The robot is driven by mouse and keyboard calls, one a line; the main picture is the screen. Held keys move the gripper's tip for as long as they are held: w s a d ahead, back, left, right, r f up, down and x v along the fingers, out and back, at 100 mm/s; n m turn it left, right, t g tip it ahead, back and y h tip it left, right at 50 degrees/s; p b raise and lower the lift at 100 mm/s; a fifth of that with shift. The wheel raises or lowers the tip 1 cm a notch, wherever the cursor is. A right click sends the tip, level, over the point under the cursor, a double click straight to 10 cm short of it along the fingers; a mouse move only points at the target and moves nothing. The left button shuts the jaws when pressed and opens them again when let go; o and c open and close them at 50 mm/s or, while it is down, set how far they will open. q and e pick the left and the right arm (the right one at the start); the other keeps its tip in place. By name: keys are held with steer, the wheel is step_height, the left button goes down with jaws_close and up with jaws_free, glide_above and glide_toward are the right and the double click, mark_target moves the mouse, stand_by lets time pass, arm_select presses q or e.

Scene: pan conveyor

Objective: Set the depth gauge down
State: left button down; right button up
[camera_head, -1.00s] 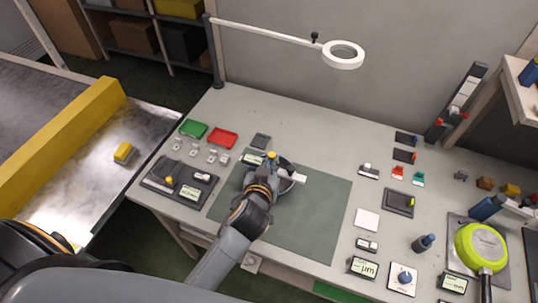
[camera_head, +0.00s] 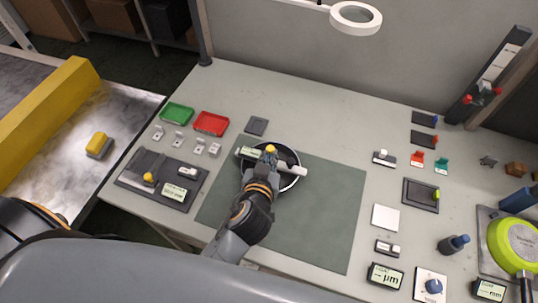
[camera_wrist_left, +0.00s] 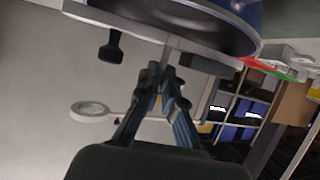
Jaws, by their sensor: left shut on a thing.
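The depth gauge (camera_head: 292,169) is a pale bar with a small display and a yellow knob, lying crosswise over a round dark pan (camera_head: 297,183) with a light rim. The pan is on the grey-green mat (camera_head: 325,215). My left gripper (camera_head: 268,170) is shut on the gauge at its middle, over the pan. In the left wrist view, the fingers (camera_wrist_left: 165,80) are close together below the gauge's pale bar (camera_wrist_left: 115,22) and a large round dark form. I cannot tell whether the bar touches the rim. My right gripper is not in view.
A dark fixture tray (camera_head: 190,200) stands left of the mat, with green (camera_head: 177,113) and red (camera_head: 211,123) trays behind. A lime-green pan (camera_head: 515,240) and small instruments stand at the right. A ring magnifier (camera_head: 356,17) hangs above. The mat's right part is clear.

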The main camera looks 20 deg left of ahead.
arm_select(q)
steer(key=shift+r, duration=0.1)
steer(key=shift+s+d+r, duration=0.1)
steer(key=shift+s, duration=0.1)
steer(key=shift+s+d, duration=0.1)
steer(key=shift+s, duration=0.1)
steer(key=c, duration=1.9)
jaws_free()
steer(key=shift+f, duration=0.2)
steer(key=o, duration=0.4)
steer(key=shift+w, duration=0.1)
steer(key=shift+r, duration=0.4)
steer(key=v, duration=1.2)
steer(key=shift+p, duration=0.35)
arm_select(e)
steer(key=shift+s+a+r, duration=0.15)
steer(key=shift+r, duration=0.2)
arm_select(q)
steer(key=shift+f, duration=0.15)
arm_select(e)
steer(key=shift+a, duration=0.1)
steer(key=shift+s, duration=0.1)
